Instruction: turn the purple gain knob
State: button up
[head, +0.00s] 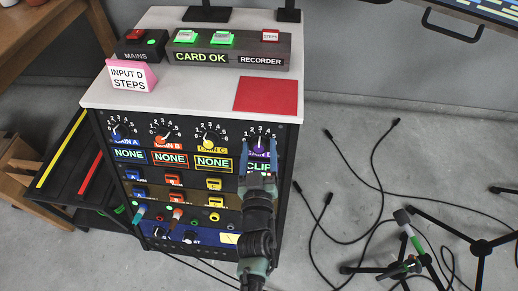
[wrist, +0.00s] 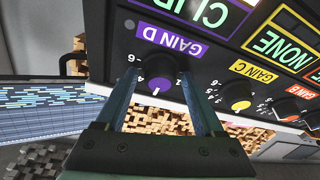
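The purple gain knob (head: 260,143) is the rightmost of the upper row on the rack's front, with a white number scale around it. In the wrist view the purple knob (wrist: 158,72) appears upside down below its purple GAIN D label (wrist: 170,38), with a pale mark on its face. My gripper (head: 259,167) is in front of the panel at this knob. In the wrist view my gripper's fingers (wrist: 160,78) are spread, one on each side of the knob. Whether they touch it I cannot tell. In the head view my gripper partly hides the label.
The yellow gain knob (head: 208,140) is just left of the purple one. A green CLIP display (head: 259,168) sits below. A pink INPUT D STEPS block (head: 132,77) and a red square (head: 266,96) are on the white top. Cables and stands lie on the floor right.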

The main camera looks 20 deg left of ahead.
grip_shut()
jog(key=shift+r+n+p, duration=0.2)
jog(key=shift+n+p, duration=0.1)
jog(key=shift+p, duration=0.25)
jog(key=shift+r+p, duration=0.1)
jog(key=shift+p, duration=0.45)
jog(key=shift+n+g+y+p, duration=0.3)
jog(key=shift+n+y+p, duration=0.1)
jog(key=shift+n+p, duration=0.65)
jog(key=n+g+y+p, duration=0.1)
jog(key=n+p, duration=0.2)
jog(key=n, duration=0.1)
jog(key=shift+d+p, duration=0.1)
jog(key=shift+p, duration=0.25)
jog(key=shift+f+n, duration=0.25)
jog(key=shift+n, duration=0.1)
jog(key=shift+o, duration=1.1)
grip_release()
